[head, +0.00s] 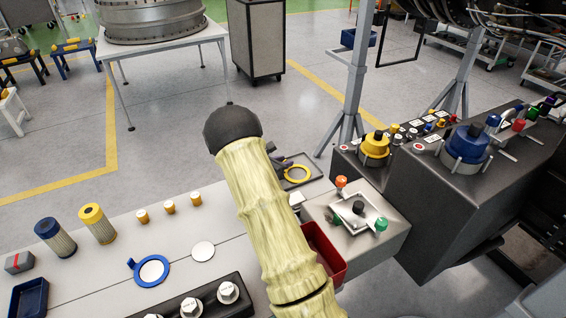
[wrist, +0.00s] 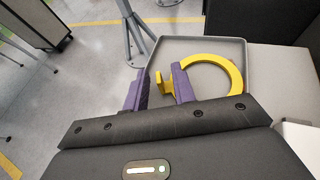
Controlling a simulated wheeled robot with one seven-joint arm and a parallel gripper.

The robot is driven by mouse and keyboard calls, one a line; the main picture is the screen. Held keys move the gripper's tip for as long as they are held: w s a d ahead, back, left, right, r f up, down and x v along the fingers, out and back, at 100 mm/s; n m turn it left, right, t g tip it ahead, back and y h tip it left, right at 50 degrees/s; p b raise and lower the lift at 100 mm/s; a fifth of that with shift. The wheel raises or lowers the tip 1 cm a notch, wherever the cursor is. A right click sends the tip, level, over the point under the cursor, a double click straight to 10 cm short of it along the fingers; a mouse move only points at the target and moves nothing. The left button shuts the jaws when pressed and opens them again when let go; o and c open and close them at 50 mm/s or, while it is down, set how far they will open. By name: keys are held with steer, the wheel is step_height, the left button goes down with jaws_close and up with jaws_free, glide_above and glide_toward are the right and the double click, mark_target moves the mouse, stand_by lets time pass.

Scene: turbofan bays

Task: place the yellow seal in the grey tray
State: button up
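The yellow seal, a flat ring with a small upright tab, shows in the head view (head: 309,174) and the wrist view (wrist: 236,74). It appears to lie inside the grey tray (head: 316,187), within its rim (wrist: 247,58) in the wrist view. My gripper (wrist: 157,80) has purple fingers standing apart on either side of the seal's tab. A gap shows between the left finger and the tab; whether the right finger touches it I cannot tell. In the head view my gripper (head: 277,157) is partly hidden behind my arm, at the tray's left side.
A light fixture block with a small frame and coloured knobs (head: 357,213) stands right of my arm. A red bin (head: 325,253) is partly behind my arm. Filters, a blue ring (head: 151,270) and a bolt rack (head: 200,303) occupy the left bench. A stand's legs (head: 352,125) rise behind the tray.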

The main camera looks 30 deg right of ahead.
steer(key=shift+r, duration=0.15)
steer(key=b+v, duration=0.1)
steer(key=v, duration=1.1)
steer(key=shift+b, duration=0.3)
